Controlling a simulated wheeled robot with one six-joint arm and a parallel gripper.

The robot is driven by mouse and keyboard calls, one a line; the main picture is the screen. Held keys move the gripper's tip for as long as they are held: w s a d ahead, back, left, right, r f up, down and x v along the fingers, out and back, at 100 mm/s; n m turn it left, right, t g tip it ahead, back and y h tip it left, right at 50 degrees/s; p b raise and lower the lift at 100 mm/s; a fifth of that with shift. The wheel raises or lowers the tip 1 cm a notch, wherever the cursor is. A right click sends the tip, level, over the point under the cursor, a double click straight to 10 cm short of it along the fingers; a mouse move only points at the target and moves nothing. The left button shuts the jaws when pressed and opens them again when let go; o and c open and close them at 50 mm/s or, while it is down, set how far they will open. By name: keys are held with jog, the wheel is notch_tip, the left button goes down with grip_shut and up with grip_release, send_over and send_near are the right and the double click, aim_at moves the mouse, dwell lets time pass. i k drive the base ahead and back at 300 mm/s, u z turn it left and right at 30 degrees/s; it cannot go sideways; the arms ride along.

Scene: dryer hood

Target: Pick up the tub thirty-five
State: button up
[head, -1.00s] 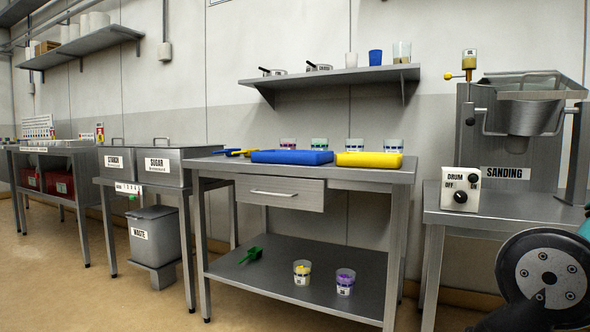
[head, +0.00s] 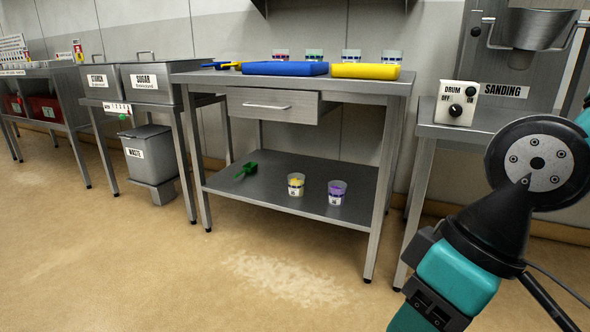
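Several small clear tubs with labels are in the head view. Two stand on the table's lower shelf: one with yellow contents (head: 296,185) and one with purple contents (head: 337,193). Several more stand at the back of the tabletop, partly hidden behind the trays, among them a reddish one (head: 280,56) and a green one (head: 314,56). The label numbers are too small to read, so I cannot tell which is tub thirty-five. My arm shows at the lower right, apart from all the tubs. My gripper is not in view.
A blue tray (head: 285,69) and a yellow tray (head: 365,71) lie on the steel table (head: 385,88). A green scoop (head: 246,170) lies on the lower shelf. A drum control box (head: 456,103) stands on the right bench. The floor (head: 200,285) in front is clear.

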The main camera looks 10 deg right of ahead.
aim_at(296, 182)
jog(key=u, duration=1.15)
jog(key=i, duration=2.8)
jog(key=z, duration=1.6)
